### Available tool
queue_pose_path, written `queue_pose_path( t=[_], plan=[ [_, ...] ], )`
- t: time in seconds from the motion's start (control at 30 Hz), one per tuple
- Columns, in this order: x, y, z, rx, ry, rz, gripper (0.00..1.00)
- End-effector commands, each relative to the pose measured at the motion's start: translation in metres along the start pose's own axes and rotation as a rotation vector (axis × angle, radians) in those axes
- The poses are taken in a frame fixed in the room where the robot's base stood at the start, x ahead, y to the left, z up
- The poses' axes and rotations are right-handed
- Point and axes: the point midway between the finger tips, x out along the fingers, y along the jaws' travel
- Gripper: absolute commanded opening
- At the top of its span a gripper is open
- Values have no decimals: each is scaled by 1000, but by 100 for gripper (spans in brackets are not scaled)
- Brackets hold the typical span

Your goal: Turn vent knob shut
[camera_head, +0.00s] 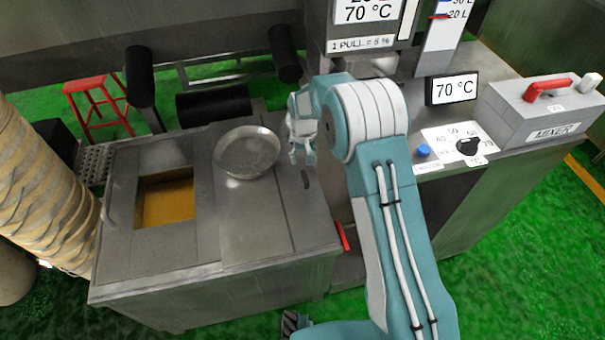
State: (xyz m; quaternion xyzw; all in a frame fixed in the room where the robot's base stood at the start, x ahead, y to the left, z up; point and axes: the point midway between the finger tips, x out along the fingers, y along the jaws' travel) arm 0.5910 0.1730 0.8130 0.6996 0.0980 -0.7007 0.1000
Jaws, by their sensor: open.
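No knob in view can be read as the vent knob for certain. A black dial knob (468,146) sits on a white plate with temperature numbers on the right counter. My gripper (302,160) is open and empty, pointing down above the cabinet's right side, just beyond the small dark handle and apart from the dial. My arm hides part of the counter between them.
A round metal pan (247,152) rests on the cabinet, right of a square opening with yellow contents (168,202). A blue button (424,150), a 70 °C display (452,88) and a grey MIXER box (540,108) with a red lever are on the right. A red handle (343,236) shows at the cabinet's right side.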

Motion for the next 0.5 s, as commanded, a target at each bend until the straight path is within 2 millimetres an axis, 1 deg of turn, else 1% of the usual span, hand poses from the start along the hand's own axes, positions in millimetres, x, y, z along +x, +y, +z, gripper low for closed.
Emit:
queue_pose_path(
  t=[0.17, 0.4, 0.5],
  plan=[
    [24, 2, 1, 1, -3, -2, 69],
    [69, 0, 1, 1, -4, 0, 69],
    [85, 0, 1, 1, -4, 0, 69]
  ],
)
